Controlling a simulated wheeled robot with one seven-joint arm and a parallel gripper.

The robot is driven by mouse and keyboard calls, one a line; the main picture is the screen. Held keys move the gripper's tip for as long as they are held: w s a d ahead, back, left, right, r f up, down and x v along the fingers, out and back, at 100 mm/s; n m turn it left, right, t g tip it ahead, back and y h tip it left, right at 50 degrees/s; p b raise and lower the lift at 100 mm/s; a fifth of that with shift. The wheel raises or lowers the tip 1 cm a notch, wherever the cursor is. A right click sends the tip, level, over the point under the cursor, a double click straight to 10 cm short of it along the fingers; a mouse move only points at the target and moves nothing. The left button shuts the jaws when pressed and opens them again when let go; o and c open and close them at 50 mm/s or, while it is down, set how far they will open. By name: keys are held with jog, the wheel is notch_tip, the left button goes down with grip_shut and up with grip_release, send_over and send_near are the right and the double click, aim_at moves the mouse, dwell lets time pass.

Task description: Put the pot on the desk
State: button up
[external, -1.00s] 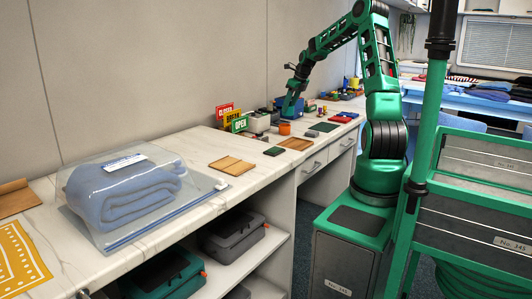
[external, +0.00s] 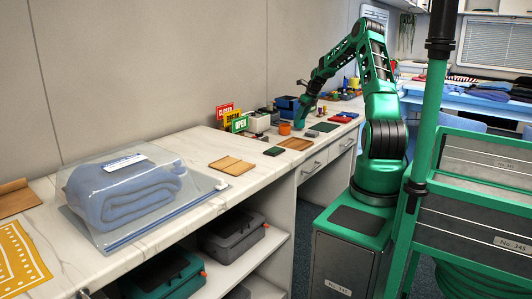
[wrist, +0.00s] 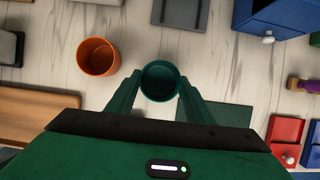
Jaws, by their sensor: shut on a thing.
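A dark teal pot (wrist: 161,83) sits between my gripper's fingers (wrist: 160,90) in the wrist view, and the fingers are shut on its sides. It looks upright and empty. An orange pot (wrist: 97,57) stands to its left, apart from it. The orange pot also shows in the external view (external: 285,128) on the long pale marbled desk top (external: 215,199). In that view my gripper (external: 299,125) points down just right of the orange pot. The teal pot is too small to make out there, and I cannot tell whether it touches the surface.
A blue box with a drawer (wrist: 272,20) stands at the upper right of the wrist view, with red boxes (wrist: 284,138) below it. A dark green mat (wrist: 228,112) lies right of the fingers. A wooden tray (wrist: 40,112) lies left. Small signs (external: 232,117) stand by the wall.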

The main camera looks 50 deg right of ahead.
jog(key=shift+f, duration=0.75)
jog(key=o, duration=1.1)
jog(key=shift+f, duration=0.1)
